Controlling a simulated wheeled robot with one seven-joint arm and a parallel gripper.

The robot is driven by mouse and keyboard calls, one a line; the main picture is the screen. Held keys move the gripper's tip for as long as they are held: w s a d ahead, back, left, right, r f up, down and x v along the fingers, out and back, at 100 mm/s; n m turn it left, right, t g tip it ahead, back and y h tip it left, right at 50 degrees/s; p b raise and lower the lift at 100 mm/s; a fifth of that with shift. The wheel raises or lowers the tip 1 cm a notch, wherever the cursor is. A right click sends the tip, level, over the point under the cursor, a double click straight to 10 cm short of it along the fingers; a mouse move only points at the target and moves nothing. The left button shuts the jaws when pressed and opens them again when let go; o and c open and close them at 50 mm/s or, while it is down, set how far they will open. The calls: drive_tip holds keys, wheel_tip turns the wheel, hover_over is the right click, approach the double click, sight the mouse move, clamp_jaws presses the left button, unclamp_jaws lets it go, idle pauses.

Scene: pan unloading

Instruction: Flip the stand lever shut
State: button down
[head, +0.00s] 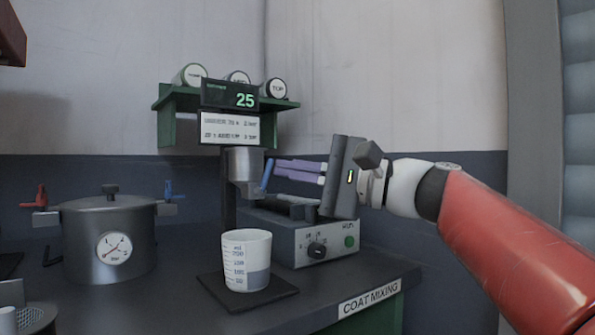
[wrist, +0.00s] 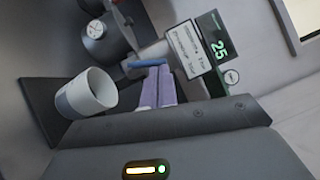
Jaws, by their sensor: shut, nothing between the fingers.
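The stand lever (head: 267,174) is a blue bar on the steel cup (head: 242,168) of the stand, tilted with its top to the right. It also shows in the wrist view (wrist: 146,63), just past the fingertips. My gripper (head: 277,168) has purple fingers pressed together and empty, pointing left at the lever. Its fingers also show in the wrist view (wrist: 154,70). The tips are at or very close to the lever; I cannot tell if they touch. A white graduated beaker (head: 246,248) with grey contents stands below the cup's outlet.
The beaker is on a dark square plate (head: 275,293). A grey mixer box (head: 325,240) with a knob and green button sits below my gripper. A lidded pot (head: 110,235) with red and blue handles is at left. A green shelf (head: 170,105) with several jars and a display reading 25 is above.

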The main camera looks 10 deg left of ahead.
drive_tip(key=n+h+p, duration=0.1)
drive_tip(key=s+a+r+n+h+p, duration=0.1)
drive_tip(key=n, duration=0.1)
drive_tip(key=shift+r+g+p, duration=0.3)
drive_tip(key=shift+s+a+r+n+h+p, duration=0.1)
drive_tip(key=shift+s+a+n+h+p, duration=0.1)
drive_tip(key=shift+n+h+p, duration=0.25)
drive_tip(key=shift+s+a+r+n+h+p, duration=0.15)
drive_tip(key=shift+n+h+p, duration=0.15)
drive_tip(key=shift+n, duration=0.25)
drive_tip(key=shift+s+a+f+n+h, duration=0.15)
drive_tip(key=shift+s+n+h, duration=0.15)
drive_tip(key=shift+n+h, duration=0.25)
